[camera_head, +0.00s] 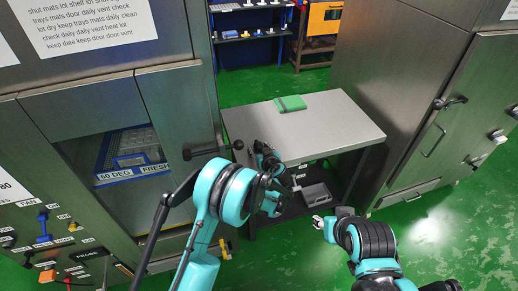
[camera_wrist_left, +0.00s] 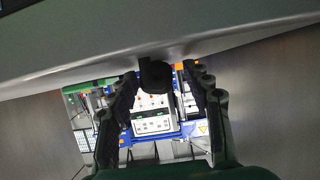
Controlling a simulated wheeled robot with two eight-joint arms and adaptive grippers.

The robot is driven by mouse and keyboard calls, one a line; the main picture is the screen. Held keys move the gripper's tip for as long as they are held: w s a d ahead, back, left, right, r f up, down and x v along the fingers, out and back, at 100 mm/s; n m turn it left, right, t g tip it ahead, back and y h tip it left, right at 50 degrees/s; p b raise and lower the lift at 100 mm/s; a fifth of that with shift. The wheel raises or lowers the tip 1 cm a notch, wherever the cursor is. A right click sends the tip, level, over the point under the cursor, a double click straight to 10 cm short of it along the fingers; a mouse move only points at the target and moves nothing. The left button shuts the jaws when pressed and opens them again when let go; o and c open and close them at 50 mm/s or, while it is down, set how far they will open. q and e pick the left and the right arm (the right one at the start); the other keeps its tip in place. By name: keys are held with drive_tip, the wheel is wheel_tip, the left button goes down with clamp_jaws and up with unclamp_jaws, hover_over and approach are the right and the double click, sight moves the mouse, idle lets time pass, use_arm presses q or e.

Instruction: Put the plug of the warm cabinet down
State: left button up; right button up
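My left gripper (camera_head: 266,158) is at the front edge of the steel table (camera_head: 330,112). In the left wrist view its two fingers (camera_wrist_left: 160,84) stand apart. A dark round thing (camera_wrist_left: 155,75) shows between the fingertips, with narrow gaps on both sides; I cannot tell if it is the plug. The warm cabinet, marked 60 DEG (camera_head: 128,176), stands at the left with its control panel (camera_head: 22,240) below. An orange part (camera_head: 47,276) shows low on that panel; I cannot tell if it is a plug. My right gripper (camera_head: 320,224) is low at the right, empty, fingers apart.
A green item (camera_head: 291,103) lies on the table top. A grey box (camera_head: 315,194) sits on the dark shelf underneath. Steel cabinets (camera_head: 450,120) with handles stand at the right. A blue rack (camera_head: 250,53) stands behind. Green floor (camera_head: 410,240) is clear at the lower right.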

use_arm(q)
drive_tip(key=shift+r, duration=0.1)
drive_tip(key=shift+s+r, duration=0.2)
drive_tip(key=p+v, duration=0.4)
drive_tip(key=v, duration=0.7)
drive_tip(key=shift+s, duration=0.3)
drive_tip(key=shift+s+d, duration=0.1)
